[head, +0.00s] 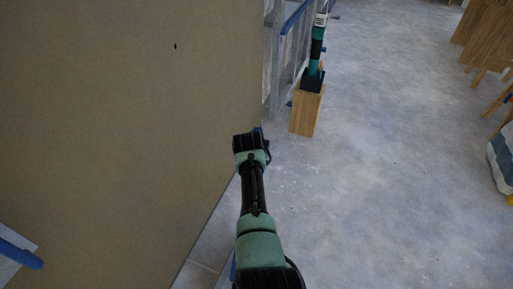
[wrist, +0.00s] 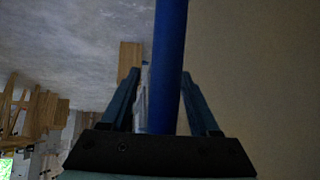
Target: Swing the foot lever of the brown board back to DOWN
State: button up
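The brown board (head: 120,110) stands large at the left of the head view; it also fills the right of the wrist view (wrist: 255,80). A blue bar (wrist: 170,65), probably the foot lever, runs down the wrist view between the fingers of my gripper (wrist: 160,85). The fingers are apart. The right one lies close against the bar's edge in the picture, and a gap shows at the left one. Contact cannot be told. In the head view my gripper (head: 262,136) is beside the board's right edge, mostly hidden behind my wrist, with a bit of blue there.
A wooden block (head: 306,112) carrying a green and black tool (head: 316,55) stands beyond my gripper, near a metal frame (head: 291,45) with blue parts. A blue handle (head: 20,255) shows at the lower left. Wooden furniture (head: 487,35) stands far right.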

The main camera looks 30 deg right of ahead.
jog(key=p+v, duration=0.9)
jog(key=v, duration=0.4)
jog(key=shift+w+r, duration=0.1)
dwell(0.4)
